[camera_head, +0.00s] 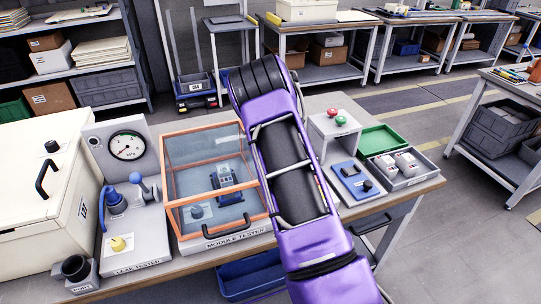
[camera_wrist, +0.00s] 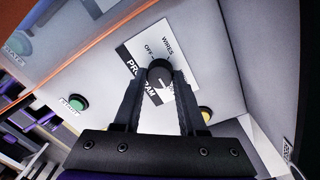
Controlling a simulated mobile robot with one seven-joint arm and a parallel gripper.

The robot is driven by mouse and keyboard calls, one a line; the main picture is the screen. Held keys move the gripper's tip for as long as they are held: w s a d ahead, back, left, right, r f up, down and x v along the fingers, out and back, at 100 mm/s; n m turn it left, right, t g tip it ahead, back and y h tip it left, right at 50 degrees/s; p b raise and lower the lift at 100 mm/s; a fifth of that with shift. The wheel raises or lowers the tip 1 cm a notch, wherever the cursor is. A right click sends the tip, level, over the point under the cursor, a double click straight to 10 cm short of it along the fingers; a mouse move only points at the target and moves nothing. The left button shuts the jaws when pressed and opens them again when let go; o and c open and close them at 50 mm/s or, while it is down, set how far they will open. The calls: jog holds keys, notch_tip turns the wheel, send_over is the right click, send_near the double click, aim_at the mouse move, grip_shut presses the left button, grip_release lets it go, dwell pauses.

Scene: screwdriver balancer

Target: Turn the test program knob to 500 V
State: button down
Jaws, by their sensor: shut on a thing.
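The black test program knob (camera_wrist: 160,71) stands on a white label (camera_wrist: 131,60) marked "PROGRAM", "OFF" and "WIRES" in the wrist view. My gripper (camera_wrist: 159,78) has its two dark fingers closed around the knob's sides. I cannot read a 500 V mark, and the fingers cover part of the label. I cannot tell which setting the knob points to. In the head view my purple arm reaches over the right side of the module tester (camera_head: 235,243) and hides the knob and my gripper.
A green button (camera_wrist: 77,103) and a yellow button (camera_wrist: 205,115) lie on either side of the fingers. The orange-framed clear cover (camera_head: 203,135) stands left of my arm. A stand with red and green buttons (camera_head: 334,136) and a green tray (camera_head: 384,139) are to the right.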

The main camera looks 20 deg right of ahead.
jog(key=shift+c, duration=2.3)
grip_release()
jog(key=shift+r, duration=0.1)
notch_tip(320, 180, up, 17)
jog(key=shift+w+d+r, duration=0.15)
jog(key=shift+w+d, duration=0.15)
